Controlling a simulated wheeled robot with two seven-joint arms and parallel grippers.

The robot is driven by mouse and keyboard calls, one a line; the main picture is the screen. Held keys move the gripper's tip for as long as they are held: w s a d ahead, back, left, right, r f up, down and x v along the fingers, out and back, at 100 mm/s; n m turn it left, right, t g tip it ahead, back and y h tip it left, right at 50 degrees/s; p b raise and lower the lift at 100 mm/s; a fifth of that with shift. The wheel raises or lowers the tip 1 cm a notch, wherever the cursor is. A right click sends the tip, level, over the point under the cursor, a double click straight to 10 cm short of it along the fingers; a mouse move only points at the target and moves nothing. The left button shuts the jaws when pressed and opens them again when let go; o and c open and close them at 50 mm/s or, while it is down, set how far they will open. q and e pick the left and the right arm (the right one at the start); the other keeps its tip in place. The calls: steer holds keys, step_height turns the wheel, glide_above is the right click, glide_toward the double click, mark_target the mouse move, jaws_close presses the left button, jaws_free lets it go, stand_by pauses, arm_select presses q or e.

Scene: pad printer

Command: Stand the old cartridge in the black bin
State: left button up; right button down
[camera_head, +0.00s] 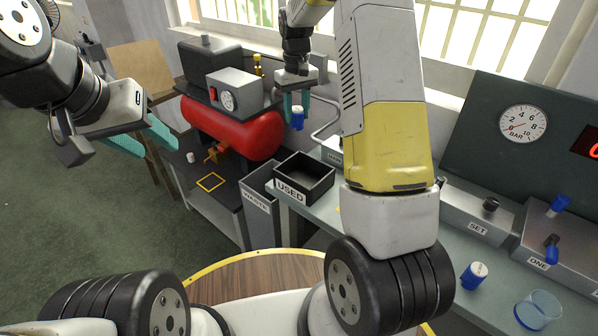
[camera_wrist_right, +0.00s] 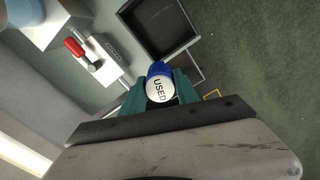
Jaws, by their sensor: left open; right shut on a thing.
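My right gripper (camera_head: 296,104) is shut on the old cartridge (camera_head: 297,118), a small blue and white cylinder, and holds it in the air. In the right wrist view the cartridge (camera_wrist_right: 158,88) sits between the teal fingers, its white end reading USED. The black bin (camera_head: 319,189), an open square tray labelled USED, stands at the left end of the bench, below the held cartridge. It shows at the top of the right wrist view (camera_wrist_right: 187,47), apart from the cartridge; its visible inside looks empty. My left gripper (camera_head: 150,137) is open and empty at the left.
A grey WASTE bin (camera_head: 258,213) stands left of the black bin. A red tank (camera_head: 232,128) lies behind. Another blue and white cartridge (camera_head: 474,275) and a clear cup (camera_head: 538,309) stand on the bench's right, near the SET box (camera_head: 478,218). My right arm hides mid-bench.

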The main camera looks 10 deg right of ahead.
steer(key=s+f+n, duration=0.1)
steer(key=s+f, duration=0.1)
steer(key=f, duration=0.2)
steer(key=s+f+n, duration=0.1)
steer(key=s+f, duration=0.2)
steer(key=f, duration=0.1)
steer(key=s+f+n, duration=0.2)
steer(key=f, duration=0.2)
steer(key=shift+s+d, duration=0.3)
steer(key=shift+s, duration=0.1)
steer(key=shift+f, duration=2.05)
steer(key=shift+w+f, duration=0.1)
steer(key=shift+f, duration=0.05)
steer(key=c, duration=0.9)
jaws_free()
